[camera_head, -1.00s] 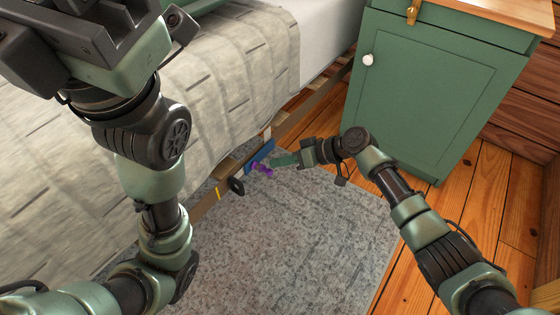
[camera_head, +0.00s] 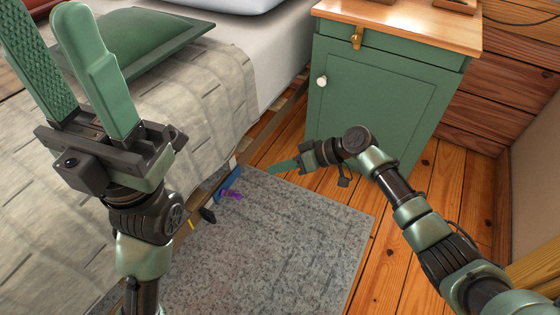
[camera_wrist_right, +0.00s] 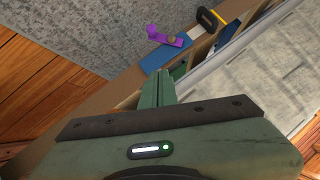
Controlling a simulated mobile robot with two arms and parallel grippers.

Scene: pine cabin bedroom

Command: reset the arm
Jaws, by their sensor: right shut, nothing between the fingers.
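My right gripper (camera_head: 275,169) is shut and empty, low beside the bed, above the floor near the grey rug's corner. Its closed green fingers also show in the right wrist view (camera_wrist_right: 158,88). My left gripper (camera_head: 45,12) is raised large in the left foreground over the bed, its two green fingers apart with nothing between them. A purple item (camera_head: 232,195) and a blue item (camera_head: 226,183) are at the bed's lower edge, left of my right gripper and apart from it. They also show beyond the fingertips in the right wrist view.
The bed with its beige blanket (camera_head: 205,100) fills the left. A green cabinet (camera_head: 375,105) with a wooden top stands behind my right arm. A black item (camera_head: 208,214) lies by the bed's edge. The grey rug (camera_head: 270,245) is clear.

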